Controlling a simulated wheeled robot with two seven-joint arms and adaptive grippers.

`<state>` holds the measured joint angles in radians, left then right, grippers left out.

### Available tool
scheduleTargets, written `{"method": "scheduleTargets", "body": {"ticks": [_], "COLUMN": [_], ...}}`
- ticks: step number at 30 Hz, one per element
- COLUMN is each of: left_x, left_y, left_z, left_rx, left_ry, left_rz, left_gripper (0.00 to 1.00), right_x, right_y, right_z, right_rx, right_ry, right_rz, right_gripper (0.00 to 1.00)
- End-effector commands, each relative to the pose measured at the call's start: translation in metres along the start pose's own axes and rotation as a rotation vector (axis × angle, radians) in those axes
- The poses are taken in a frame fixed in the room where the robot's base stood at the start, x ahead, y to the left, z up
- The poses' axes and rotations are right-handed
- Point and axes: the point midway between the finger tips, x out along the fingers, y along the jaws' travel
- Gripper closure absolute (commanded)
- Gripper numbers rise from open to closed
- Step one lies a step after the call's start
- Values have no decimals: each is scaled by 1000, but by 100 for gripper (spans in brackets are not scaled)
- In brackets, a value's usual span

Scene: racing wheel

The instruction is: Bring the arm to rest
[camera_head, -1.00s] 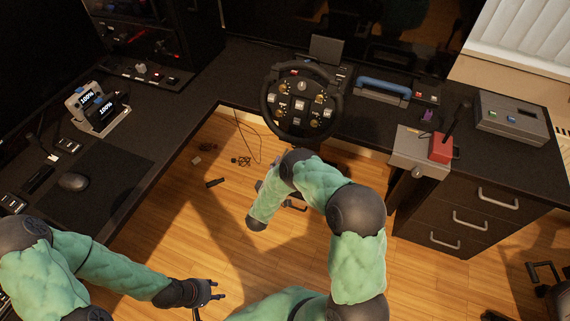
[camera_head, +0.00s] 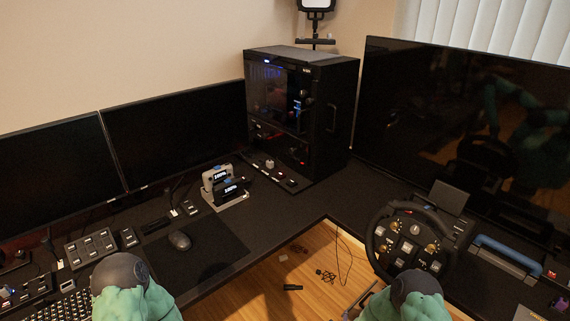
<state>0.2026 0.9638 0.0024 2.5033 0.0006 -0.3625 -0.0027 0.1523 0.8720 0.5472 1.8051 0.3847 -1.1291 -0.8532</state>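My two green padded arms show only in part at the bottom edge of the head view. My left arm (camera_head: 125,290) is at the lower left, in front of the desk with the keyboard. My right arm (camera_head: 408,298) is at the lower right, just below the racing wheel (camera_head: 410,240). The wheel is black with several buttons and stands at the desk edge. I cannot tell from this angle whether the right arm touches it. Neither gripper can be made out.
A black PC tower (camera_head: 300,110) stands in the desk corner, between two monitors (camera_head: 175,130) and a large screen (camera_head: 470,130). A mouse (camera_head: 180,241) lies on a dark mat (camera_head: 215,255). A blue-handled case (camera_head: 505,255) is right of the wheel. Cables lie on the wooden floor (camera_head: 300,260).

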Motion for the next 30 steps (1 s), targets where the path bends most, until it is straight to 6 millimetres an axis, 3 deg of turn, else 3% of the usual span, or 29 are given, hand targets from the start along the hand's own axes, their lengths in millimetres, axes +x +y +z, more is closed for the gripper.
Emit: {"method": "scheduleTargets", "body": {"ticks": [7,12,15,21,30], "left_x": [-16,-22,-25,-26,-25], "left_y": [6,8,9,9,9], "left_z": [1,1,1,1,1], "left_rx": [0,0,0,0,0], "left_ry": [0,0,0,0,0], "left_rz": [0,0,0,0,0], "left_gripper": [60,60,60,60,60], "right_x": [-92,-173,-207,-233,-233], "right_y": [-63,-84,-88,-90,-90], "right_z": [57,95,109,120,120], "right_rx": [292,427,467,494,494], "right_ry": [-345,-628,-743,-835,-835], "right_rz": [-404,-554,-590,-610,-610], "right_gripper": [36,36,36,36,36]}}
